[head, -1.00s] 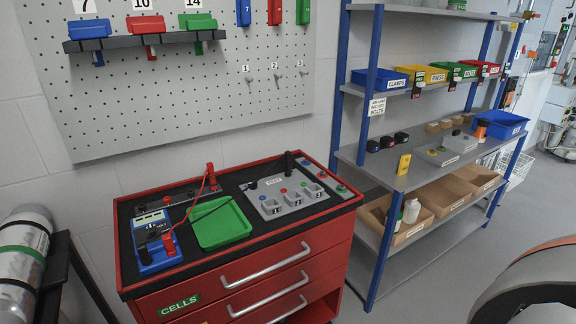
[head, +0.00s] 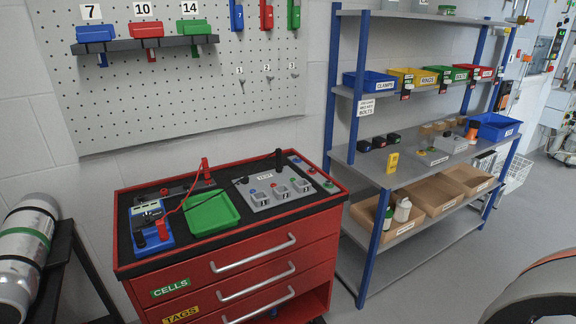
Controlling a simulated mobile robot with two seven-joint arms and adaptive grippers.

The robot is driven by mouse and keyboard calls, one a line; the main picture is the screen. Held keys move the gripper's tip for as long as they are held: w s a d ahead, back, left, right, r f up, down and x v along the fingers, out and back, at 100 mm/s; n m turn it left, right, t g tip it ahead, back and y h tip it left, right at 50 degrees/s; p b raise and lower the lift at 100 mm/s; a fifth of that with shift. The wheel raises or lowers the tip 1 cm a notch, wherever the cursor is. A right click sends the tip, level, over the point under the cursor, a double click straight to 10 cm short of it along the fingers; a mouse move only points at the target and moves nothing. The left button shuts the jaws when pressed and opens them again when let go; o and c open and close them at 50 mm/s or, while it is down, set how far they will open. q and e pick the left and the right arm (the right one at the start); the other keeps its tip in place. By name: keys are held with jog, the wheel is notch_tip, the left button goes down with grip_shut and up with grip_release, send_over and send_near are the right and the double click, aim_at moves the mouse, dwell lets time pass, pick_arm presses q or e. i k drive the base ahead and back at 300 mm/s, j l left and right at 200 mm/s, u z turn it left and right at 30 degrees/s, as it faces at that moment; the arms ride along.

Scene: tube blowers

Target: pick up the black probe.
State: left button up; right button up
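A blue meter (head: 152,226) lies at the left of the red cart's black top. A red plug (head: 161,229) and a black plug (head: 140,240) stand on it. Thin leads run from the meter over the green tray (head: 213,213). A red probe (head: 205,169) stands upright behind the tray. A black upright handle (head: 278,160) stands at the back of the grey test board (head: 262,203); it looks like the black probe, but I cannot trace the lead to it. Neither of my grippers is in view.
The red cart (head: 236,264) has several drawers with protruding handles. A blue-posted shelf rack (head: 366,240) with bins stands close on its right. A pegboard (head: 160,95) hangs behind. A metal cylinder (head: 25,245) lies on a dark stand at left.

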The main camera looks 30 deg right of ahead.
aim_at(279, 161)
jog(key=k+z, duration=0.15)
jog(key=z, duration=0.3)
jog(key=k+l+z, duration=0.15)
jog(key=z, duration=0.25)
